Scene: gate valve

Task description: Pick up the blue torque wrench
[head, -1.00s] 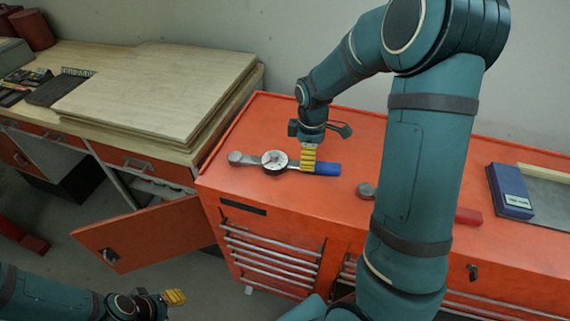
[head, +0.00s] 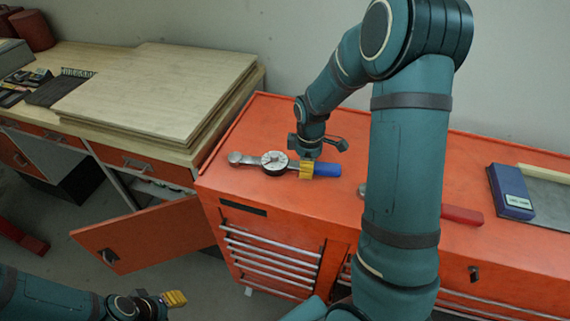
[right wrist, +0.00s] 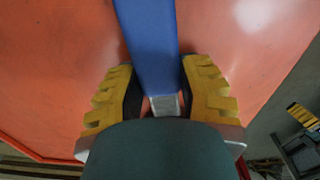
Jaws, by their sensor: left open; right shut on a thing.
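The blue torque wrench lies flat on the orange cabinet top, with a round dial (head: 274,161) and a blue handle (head: 328,170) pointing right. My right gripper (head: 306,169) is down at the wrench, shut on it where the metal shaft meets the blue handle. In the right wrist view, the yellow-padded fingers (right wrist: 160,95) sit on both sides of the blue handle (right wrist: 148,40). My left gripper (head: 174,299) is open and empty, low at the left, in front of the cabinet and away from the wrench.
A red-handled tool (head: 462,215) lies to the right, partly hidden behind my right arm. A blue box (head: 511,190) stands farther right. Wooden boards (head: 155,85) are stacked on the left bench, and an orange cabinet door (head: 140,232) hangs open below.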

